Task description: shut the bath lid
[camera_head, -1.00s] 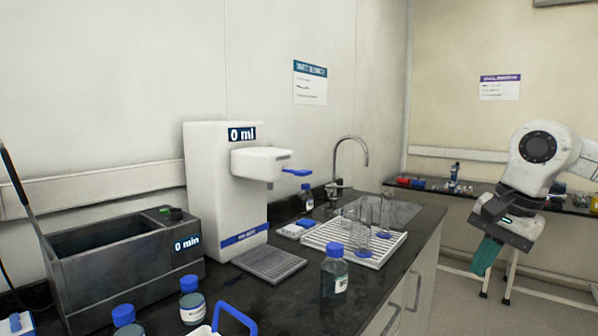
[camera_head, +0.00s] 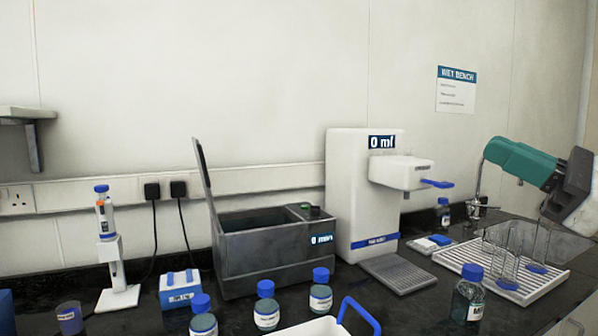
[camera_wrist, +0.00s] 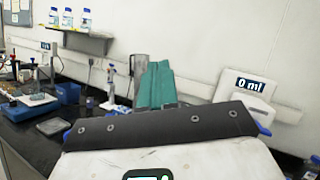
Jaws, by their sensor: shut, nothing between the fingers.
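The bath (camera_head: 262,268) is a dark grey open-topped box on the black bench, with a "0 min" display on its front. Its lid (camera_head: 203,182) stands up, tilted slightly back, along the bath's left end, so the bath is open. My gripper (camera_head: 488,150) has teal fingers and is at the right of the head view, raised above the rack and pointing left. It is shut and empty, well apart from the lid, with the white dispenser between them in the picture. In the wrist view the teal fingers (camera_wrist: 155,85) show closed together, and the bath is mostly hidden behind them.
The white dispenser (camera_head: 350,200) stands just right of the bath. A white drying rack (camera_head: 535,285) with glassware is farther right. Blue-capped bottles (camera_head: 266,308) stand in front of the bath, and a pipette stand (camera_head: 112,265) is at left. A shelf (camera_head: 25,115) juts from the wall.

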